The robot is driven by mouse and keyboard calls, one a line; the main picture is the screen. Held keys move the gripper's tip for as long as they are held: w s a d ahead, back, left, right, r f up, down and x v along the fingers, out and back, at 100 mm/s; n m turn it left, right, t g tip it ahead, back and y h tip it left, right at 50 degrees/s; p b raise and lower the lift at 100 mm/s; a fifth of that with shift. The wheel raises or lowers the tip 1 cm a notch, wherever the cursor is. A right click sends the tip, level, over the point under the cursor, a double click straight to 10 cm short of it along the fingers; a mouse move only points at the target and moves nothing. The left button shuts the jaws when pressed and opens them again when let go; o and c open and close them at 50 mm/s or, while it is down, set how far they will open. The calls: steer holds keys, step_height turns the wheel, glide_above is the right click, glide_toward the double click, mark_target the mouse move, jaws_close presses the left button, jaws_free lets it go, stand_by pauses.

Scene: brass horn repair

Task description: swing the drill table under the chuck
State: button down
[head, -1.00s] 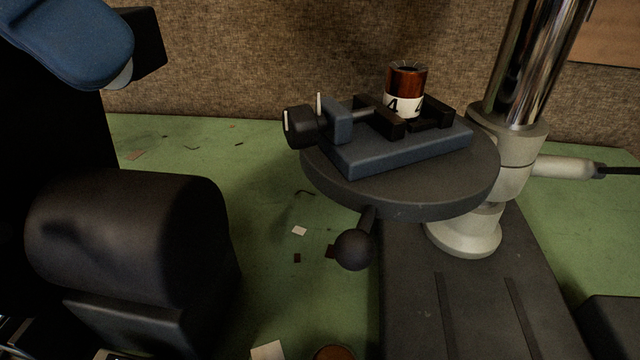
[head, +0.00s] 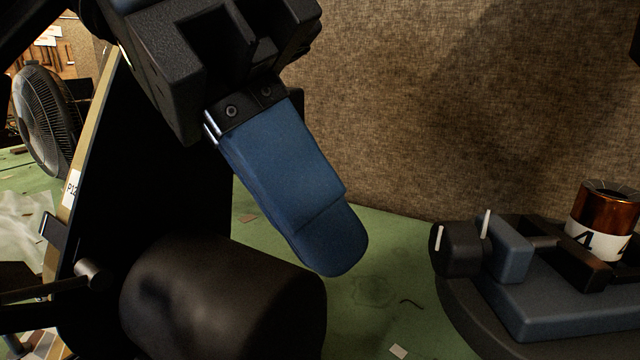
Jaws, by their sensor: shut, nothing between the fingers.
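The round dark drill table (head: 462,318) is at the lower right of the head view, cut off by the frame edge. On it sits a blue-grey vise (head: 555,300) with a dark screw end at its left. An amber cylinder with a white label marked 4 (head: 603,215) stands at the vise jaws. My gripper (head: 335,255) hangs at the upper middle, its blue fingers pointing down and right. It is shut and empty, to the left of the vise and apart from it. The chuck, the column and the table's ball-ended handle are out of view.
A thick dark cylinder (head: 225,300) stands below and left of my gripper. A dark panel with a pale edge (head: 80,180) and a black fan (head: 45,120) are at the left. Green bench top (head: 375,270) with scraps lies between my gripper and the vise.

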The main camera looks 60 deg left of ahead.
steer(key=w+d+f, duration=0.3)
steer(key=d+f, duration=0.3)
steer(key=shift+d, duration=0.2)
stand_by(0.4)
